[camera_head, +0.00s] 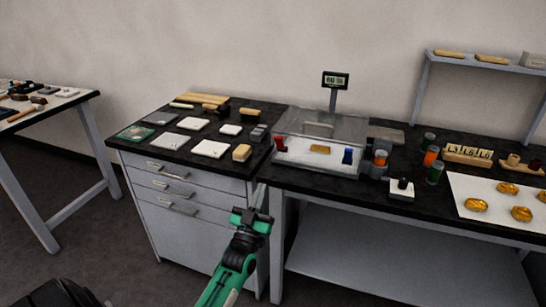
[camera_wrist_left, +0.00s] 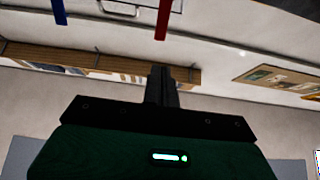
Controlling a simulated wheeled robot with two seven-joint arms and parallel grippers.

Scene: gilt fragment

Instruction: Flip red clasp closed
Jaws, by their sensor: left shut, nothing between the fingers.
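A clear lidded case (camera_head: 330,130) stands on the dark bench top, with a tan block inside. The red clasp (camera_head: 280,145) is at the left of its front and a blue clasp (camera_head: 347,156) at the right. In the left wrist view, the red clasp (camera_wrist_left: 162,18) and the blue clasp (camera_wrist_left: 59,10) show as strips at the top edge. My left gripper (camera_head: 262,190) is shut and empty, in front of the bench and below the red clasp, apart from it. Its dark fingers also show in the left wrist view (camera_wrist_left: 162,78). My right gripper is not in view.
A drawer cabinet (camera_head: 190,215) with white tiles and wooden blocks on top stands left of the case. A scale display (camera_head: 335,81) rises behind it. Jars (camera_head: 431,156), a small white box (camera_head: 402,190) and gold pieces on white paper (camera_head: 490,228) lie to the right.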

